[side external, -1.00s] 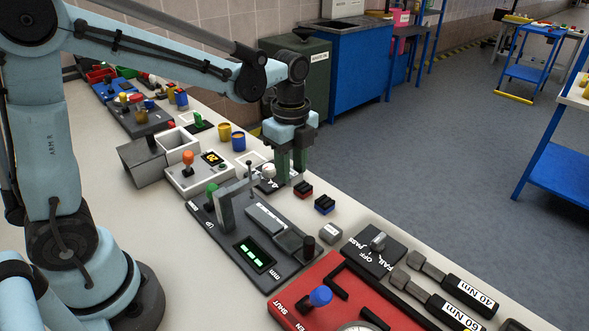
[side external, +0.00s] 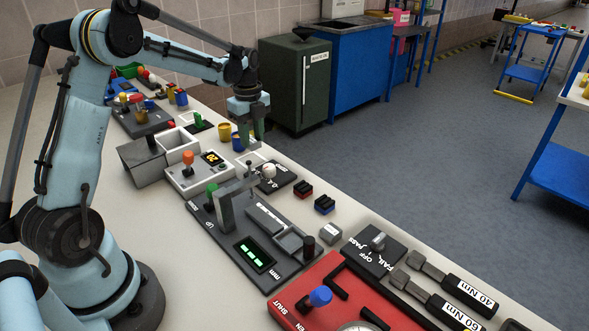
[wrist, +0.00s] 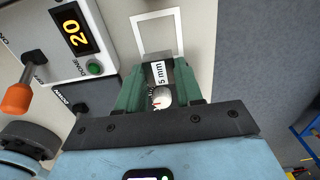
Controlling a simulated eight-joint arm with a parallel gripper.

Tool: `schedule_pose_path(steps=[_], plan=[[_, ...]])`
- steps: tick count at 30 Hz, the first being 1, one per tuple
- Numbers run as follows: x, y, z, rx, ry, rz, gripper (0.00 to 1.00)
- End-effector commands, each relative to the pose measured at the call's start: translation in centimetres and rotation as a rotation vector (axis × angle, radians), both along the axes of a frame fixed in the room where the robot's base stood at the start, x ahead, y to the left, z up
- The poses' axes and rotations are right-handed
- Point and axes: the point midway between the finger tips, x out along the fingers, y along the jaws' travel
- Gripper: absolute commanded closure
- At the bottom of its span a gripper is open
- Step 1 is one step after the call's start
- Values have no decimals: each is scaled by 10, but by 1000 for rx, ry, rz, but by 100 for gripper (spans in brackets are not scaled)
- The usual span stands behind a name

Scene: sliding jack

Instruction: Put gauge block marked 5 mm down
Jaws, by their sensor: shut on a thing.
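My gripper (side external: 251,136) is shut on the gauge block (wrist: 158,72) marked 5 mm, which sits between the two green fingers in the wrist view. The label faces the wrist camera. In the side view the block is hidden by the fingers. A white square outline (wrist: 178,15) on the bench lies just beyond the fingertips in the wrist view, and it also shows near the gripper in the side view (side external: 262,156). I cannot tell how high the block is above the bench.
A grey box with a lit display (side external: 210,158) and an orange-topped lever (side external: 188,158) are near. A dark gauge stand (side external: 225,212) is closer to the camera. The bench edge lies right.

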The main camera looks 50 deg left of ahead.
Motion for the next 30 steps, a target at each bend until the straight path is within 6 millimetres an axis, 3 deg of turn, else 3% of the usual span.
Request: schedule_pose_path(steps=[4,15,27,28,30], plan=[[1,13,-8,0,0,0,100],[1,14,-47,0,0,-1,100],[1,13,-51,0,0,0,100],[1,13,-52,0,0,0,63],[1,13,-51,0,0,0,52]])
